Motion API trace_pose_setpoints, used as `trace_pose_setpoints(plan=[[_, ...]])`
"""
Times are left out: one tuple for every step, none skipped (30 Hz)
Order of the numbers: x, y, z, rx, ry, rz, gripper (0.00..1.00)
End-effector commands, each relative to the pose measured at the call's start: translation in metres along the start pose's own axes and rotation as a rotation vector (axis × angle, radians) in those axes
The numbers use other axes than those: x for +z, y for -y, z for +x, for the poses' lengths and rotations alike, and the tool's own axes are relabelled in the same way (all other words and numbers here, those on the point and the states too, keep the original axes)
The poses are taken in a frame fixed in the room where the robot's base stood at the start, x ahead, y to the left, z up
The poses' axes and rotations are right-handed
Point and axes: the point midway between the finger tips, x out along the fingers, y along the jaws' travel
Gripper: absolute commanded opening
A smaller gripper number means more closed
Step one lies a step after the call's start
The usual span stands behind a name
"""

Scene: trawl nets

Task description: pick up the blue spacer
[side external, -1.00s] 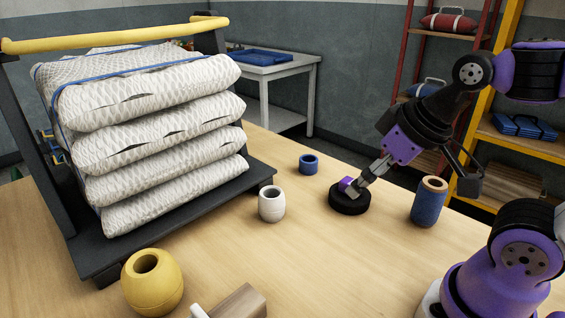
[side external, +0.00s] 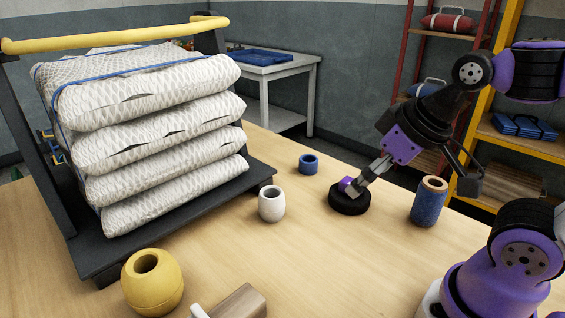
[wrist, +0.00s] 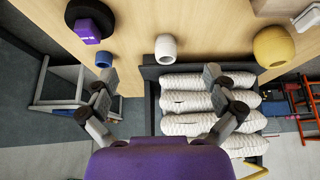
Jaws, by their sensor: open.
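The blue spacer (side external: 308,164) is a short, upright blue ring on the wooden table, between the net rack and a black disc. It also shows in the wrist view (wrist: 104,60), just beyond the left fingertip. My gripper (side external: 357,187) is open, its fingers spread and empty in the wrist view (wrist: 158,75). In the side view its fingertips overlap the black disc, to the right of the spacer and apart from it. How high the fingertips are above the table is hard to tell.
The black disc (side external: 349,203) carries a purple part (side external: 346,184). A white spacer (side external: 271,204), a yellow float (side external: 152,283), a wooden block (side external: 240,302) and a dark blue spool (side external: 429,202) stand around. A rack (side external: 108,255) of stacked nets fills the left.

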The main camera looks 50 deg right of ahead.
Motion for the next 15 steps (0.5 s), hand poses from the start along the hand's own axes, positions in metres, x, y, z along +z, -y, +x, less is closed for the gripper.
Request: trace_pose_setpoints(plan=[[0.0, 0.0, 0.0, 0.0, 0.0, 0.0, 0.99], [0.0, 0.0, 0.0, 0.0, 0.0, 0.0, 0.99], [0.0, 0.0, 0.0, 0.0, 0.0, 0.0, 0.99], [-0.001, 0.0, 0.0, 0.0, 0.0, 0.001, 0.99], [-0.002, -0.001, 0.0, 0.002, 0.0, 0.003, 0.99], [-0.005, -0.002, 0.001, 0.004, 0.001, 0.008, 0.99], [-0.009, -0.003, 0.002, 0.008, 0.002, 0.014, 0.99], [-0.015, -0.005, 0.003, 0.012, 0.002, 0.022, 0.99], [-0.024, -0.009, 0.006, 0.02, 0.002, 0.037, 0.99], [-0.032, -0.013, 0.009, 0.027, 0.003, 0.05, 0.99], [-0.042, -0.018, 0.013, 0.034, 0.003, 0.065, 0.99], [-0.056, -0.026, 0.019, 0.046, 0.003, 0.087, 0.99], [-0.067, -0.033, 0.025, 0.056, 0.002, 0.105, 0.99], [-0.079, -0.04, 0.033, 0.066, -0.001, 0.124, 0.99], [-0.093, -0.051, 0.043, 0.08, -0.003, 0.148, 0.99]])
